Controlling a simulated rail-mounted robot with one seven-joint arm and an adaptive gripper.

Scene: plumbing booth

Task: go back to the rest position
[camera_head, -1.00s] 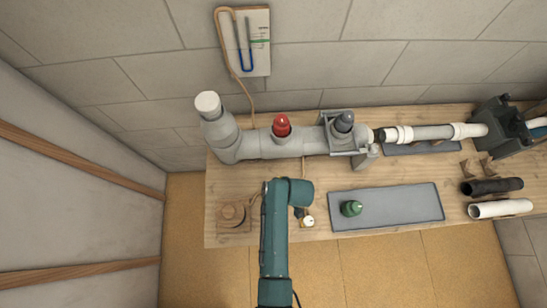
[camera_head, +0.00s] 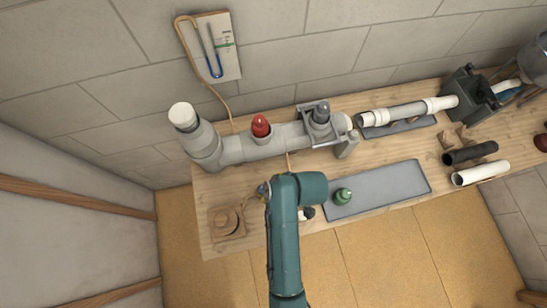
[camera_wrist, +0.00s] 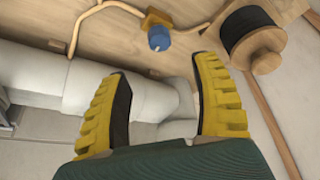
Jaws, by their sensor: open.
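My gripper (camera_wrist: 160,105) shows in the wrist view with its two yellow, ribbed fingers apart and nothing between them. Beyond the fingers lies the grey pipe assembly (camera_wrist: 60,75), with a wooden board behind it. The fingers are hidden there by the arm. The grey pipe (camera_head: 237,148) with a red cap (camera_head: 260,126) lies behind the arm's end.
A grey mat (camera_head: 395,185) with a green cap (camera_head: 343,196) lies right of my arm. A round wooden piece (camera_head: 226,221) sits to its left. Black (camera_head: 470,153) and white (camera_head: 481,173) pipe pieces lie at right. The wrist view shows a blue fitting (camera_wrist: 158,38) and dark spool (camera_wrist: 252,38).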

